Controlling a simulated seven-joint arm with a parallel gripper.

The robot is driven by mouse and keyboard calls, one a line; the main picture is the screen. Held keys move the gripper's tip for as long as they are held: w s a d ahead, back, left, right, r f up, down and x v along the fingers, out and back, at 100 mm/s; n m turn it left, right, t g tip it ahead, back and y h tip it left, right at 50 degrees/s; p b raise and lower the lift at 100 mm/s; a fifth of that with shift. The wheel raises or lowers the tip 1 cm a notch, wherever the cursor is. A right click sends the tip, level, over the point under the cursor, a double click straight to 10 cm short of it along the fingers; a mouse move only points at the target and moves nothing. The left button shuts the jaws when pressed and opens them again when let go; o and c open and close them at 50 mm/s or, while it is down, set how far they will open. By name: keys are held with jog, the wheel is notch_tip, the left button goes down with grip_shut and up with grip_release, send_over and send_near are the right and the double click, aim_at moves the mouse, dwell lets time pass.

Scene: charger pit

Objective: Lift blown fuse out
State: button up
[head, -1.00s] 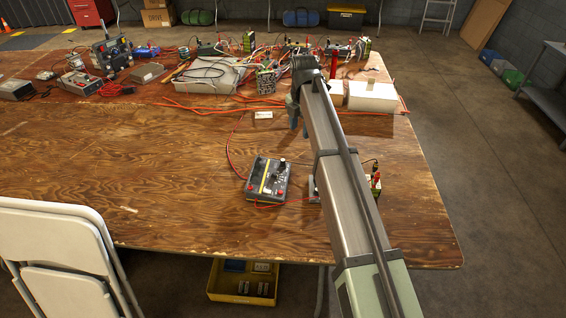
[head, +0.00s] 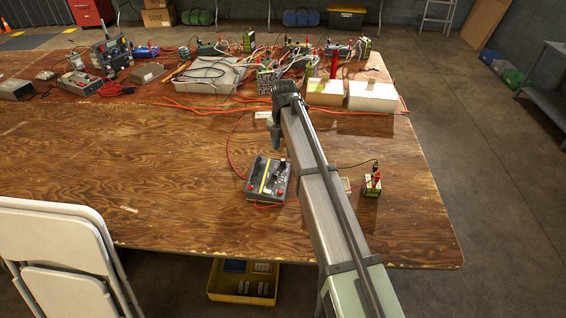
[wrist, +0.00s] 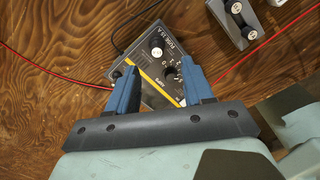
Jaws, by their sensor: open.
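The grey fuse box (head: 264,184) with a yellow stripe, red terminals and a black knob stands on the wooden table. In the wrist view the box (wrist: 154,92) shows lettering that appears to read "FUSE 15 A". A round black piece with a pale top (wrist: 157,52) sits beside that lettering; I cannot tell if it is the fuse or its cap. My gripper (wrist: 158,66) is open and empty, its blue fingers above the box. In the head view my gripper (head: 273,138) is above and behind the box. Part of the box is hidden by the fingers.
A grey unit with black posts (wrist: 238,14) stands near the box, mostly hidden by my arm in the head view. A small green unit (head: 372,186) stands to the right. Cables run across the table (head: 130,160).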

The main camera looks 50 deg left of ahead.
aim_at(283, 160)
jog(key=shift+w+a+f, duration=0.1)
jog(key=shift+f, duration=1.25)
jog(key=shift+a+f, duration=0.1)
jog(key=shift+f, duration=1.2)
jog(key=c, duration=0.9)
